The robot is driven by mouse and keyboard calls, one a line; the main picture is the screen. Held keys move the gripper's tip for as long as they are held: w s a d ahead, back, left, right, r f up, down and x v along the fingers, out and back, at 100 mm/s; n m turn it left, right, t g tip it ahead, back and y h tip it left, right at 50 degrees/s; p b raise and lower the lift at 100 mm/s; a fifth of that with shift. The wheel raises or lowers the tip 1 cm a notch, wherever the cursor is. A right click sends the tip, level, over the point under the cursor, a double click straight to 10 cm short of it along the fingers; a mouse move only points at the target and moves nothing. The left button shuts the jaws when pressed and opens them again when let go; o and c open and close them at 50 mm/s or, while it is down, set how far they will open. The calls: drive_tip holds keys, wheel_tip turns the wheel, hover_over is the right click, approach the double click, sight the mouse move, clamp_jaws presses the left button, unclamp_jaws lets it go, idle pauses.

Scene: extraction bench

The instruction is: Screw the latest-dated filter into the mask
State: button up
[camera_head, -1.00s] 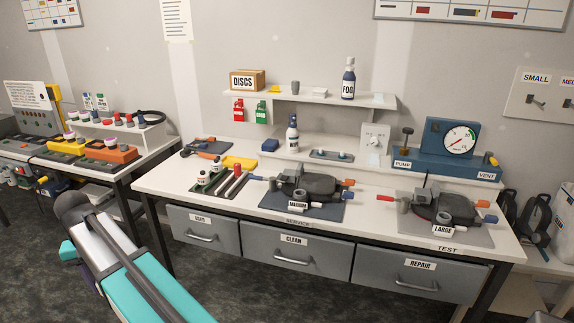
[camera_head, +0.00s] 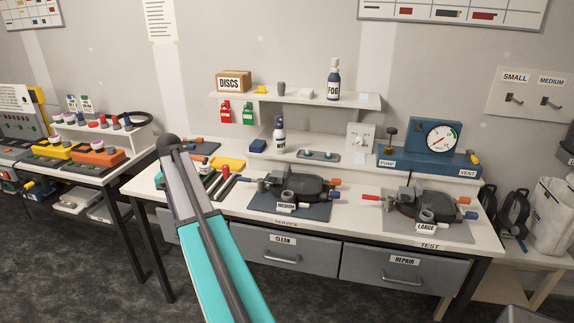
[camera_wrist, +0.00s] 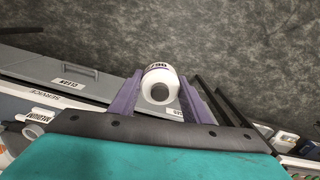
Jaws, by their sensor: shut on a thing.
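In the wrist view my gripper (camera_wrist: 160,88) has its purple fingers shut on a white cylindrical filter (camera_wrist: 158,77). Its round open end faces the camera, and the dark print on its side is only partly in view, so I cannot read a full date. In the head view the gripper and filter are hidden behind my arm. Two dark masks lie on grey mats on the bench: one labelled MEDIUM (camera_head: 310,188) in the middle and one labelled LARGE (camera_head: 445,207) at the right. Part of the MEDIUM label and a grey port show at the wrist view's left edge.
The bench (camera_head: 347,218) has drawers marked CLEAN (camera_head: 290,257) and REPAIR (camera_head: 405,275) below. A side bench with an orange device (camera_head: 97,153) stands left.

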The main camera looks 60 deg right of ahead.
drive_tip(key=s+d+r+m+p, duration=0.1)
drive_tip(key=s+d+r+m, duration=0.1)
drive_tip(key=s+d, duration=0.4)
drive_tip(key=s+d+r+m+p, duration=0.2)
drive_tip(key=s+d, duration=0.4)
drive_tip(key=d, duration=1.1)
drive_tip(key=s+d+r+m+p, duration=0.2)
drive_tip(key=s+d, duration=0.5)
drive_tip(key=d, duration=0.5)
drive_tip(key=shift+d+m, duration=0.2)
drive_tip(key=shift+m, duration=0.4)
drive_tip(key=shift+r, duration=0.15)
drive_tip(key=shift+f+b, duration=0.95)
drive_tip(key=shift+f, duration=2)
drive_tip(key=shift+a, duration=0.1)
drive_tip(key=shift+f, duration=1.3)
drive_tip(key=shift+m, duration=0.3)
